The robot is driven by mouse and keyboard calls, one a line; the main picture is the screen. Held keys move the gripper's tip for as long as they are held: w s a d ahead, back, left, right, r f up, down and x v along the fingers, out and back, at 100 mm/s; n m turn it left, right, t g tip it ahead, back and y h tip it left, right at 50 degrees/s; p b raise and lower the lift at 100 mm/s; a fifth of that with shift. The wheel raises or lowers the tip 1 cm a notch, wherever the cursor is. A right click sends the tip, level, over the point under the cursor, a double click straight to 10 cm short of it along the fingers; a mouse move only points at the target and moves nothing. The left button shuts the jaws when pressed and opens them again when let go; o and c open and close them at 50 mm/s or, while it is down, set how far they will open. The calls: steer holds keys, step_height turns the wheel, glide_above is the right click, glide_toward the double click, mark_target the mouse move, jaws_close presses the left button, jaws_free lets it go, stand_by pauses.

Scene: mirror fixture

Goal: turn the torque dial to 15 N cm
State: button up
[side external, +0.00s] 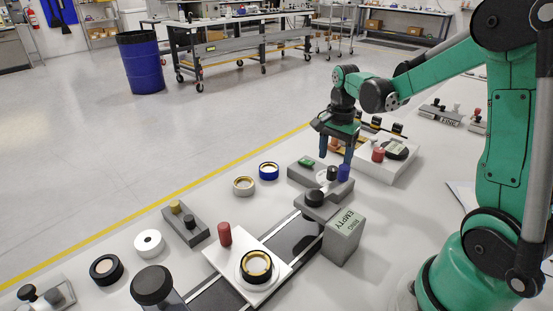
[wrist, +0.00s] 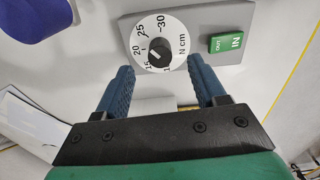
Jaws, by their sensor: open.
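The torque dial (wrist: 174,27) is a white disc marked 15 to 30 and N cm, with a black knob (wrist: 159,50) at its centre. A short white mark on the knob points to the lower left, near 15 to 20; the exact reading is hard to tell. The dial sits on a grey plate (wrist: 232,62), which also shows in the side view (side external: 302,178). My gripper (wrist: 160,68) is open and empty, its blue fingers apart at the dial's near side, not closed on the knob. In the side view my gripper (side external: 336,154) points down above the plate.
A green IN/OUT rocker (wrist: 230,42) is right of the dial. A blue cylinder (wrist: 32,18) stands to the left, close to my gripper in the side view.

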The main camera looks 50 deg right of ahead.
mark_target(333, 168)
steer(key=shift+f, duration=1.65)
jaws_close()
